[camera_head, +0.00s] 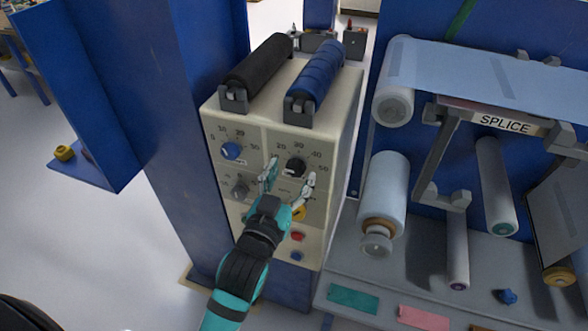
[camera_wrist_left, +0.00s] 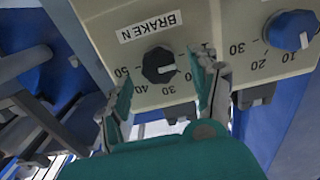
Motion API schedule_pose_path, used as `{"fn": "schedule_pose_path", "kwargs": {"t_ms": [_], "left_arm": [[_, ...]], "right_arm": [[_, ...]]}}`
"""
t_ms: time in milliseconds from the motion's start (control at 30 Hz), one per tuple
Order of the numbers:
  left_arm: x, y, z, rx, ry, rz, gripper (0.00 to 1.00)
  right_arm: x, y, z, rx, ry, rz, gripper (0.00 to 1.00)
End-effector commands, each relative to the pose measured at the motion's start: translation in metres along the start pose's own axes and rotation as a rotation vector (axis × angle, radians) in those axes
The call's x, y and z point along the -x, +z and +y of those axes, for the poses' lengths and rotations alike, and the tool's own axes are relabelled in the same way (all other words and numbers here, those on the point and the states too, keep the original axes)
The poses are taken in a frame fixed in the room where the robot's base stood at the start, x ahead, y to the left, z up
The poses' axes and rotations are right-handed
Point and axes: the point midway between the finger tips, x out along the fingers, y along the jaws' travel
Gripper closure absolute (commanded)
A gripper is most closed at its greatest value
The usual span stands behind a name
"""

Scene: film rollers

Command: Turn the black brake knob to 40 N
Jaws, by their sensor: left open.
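The black brake knob (camera_head: 296,167) is on the cream panel, under a scale from 10 to 50. In the left wrist view the knob (camera_wrist_left: 158,64) appears upside down beside the "BRAKE N" label. Its white pointer mark faces right there, towards a finger; the number at that side is hidden, while 30, 40 and 50 show. My left gripper (camera_head: 289,178) is open, its fingers on either side of the knob. In the left wrist view its fingertips (camera_wrist_left: 158,84) look apart from the knob; I cannot tell the depth. My right gripper is not in view.
A blue knob (camera_head: 230,150) and a grey knob (camera_head: 240,187) sit left of the brake knob. Yellow (camera_head: 299,213), red (camera_head: 298,236) and blue (camera_head: 296,256) buttons lie below. Black (camera_head: 257,70) and blue (camera_head: 318,78) rollers top the box. The splice station (camera_head: 505,124) stands right.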

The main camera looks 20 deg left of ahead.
Motion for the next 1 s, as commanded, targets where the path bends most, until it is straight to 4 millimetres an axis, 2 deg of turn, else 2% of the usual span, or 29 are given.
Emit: {"fn": "schedule_pose_path", "kwargs": {"t_ms": [100,200,533,900,967,1000], "left_arm": [[-0.014,0.001,0.0,0.0,0.0,0.001,0.38],[-0.021,0.0,0.0,0.0,0.0,0.001,0.38],[-0.023,0.001,0.0,0.001,0.0,-0.001,0.38],[-0.023,0.001,0.0,0.0,0.0,-0.001,0.86],[-0.023,0.001,0.0,0.0,0.0,-0.001,0.93],[-0.023,0.001,0.0,0.0,0.0,-0.001,0.93]], "right_arm": [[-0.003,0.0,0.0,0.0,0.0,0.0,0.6],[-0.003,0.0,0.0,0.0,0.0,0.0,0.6],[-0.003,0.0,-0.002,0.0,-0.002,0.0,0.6],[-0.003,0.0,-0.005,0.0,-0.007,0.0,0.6],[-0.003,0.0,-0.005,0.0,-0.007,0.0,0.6],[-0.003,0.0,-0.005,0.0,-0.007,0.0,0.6]]}}
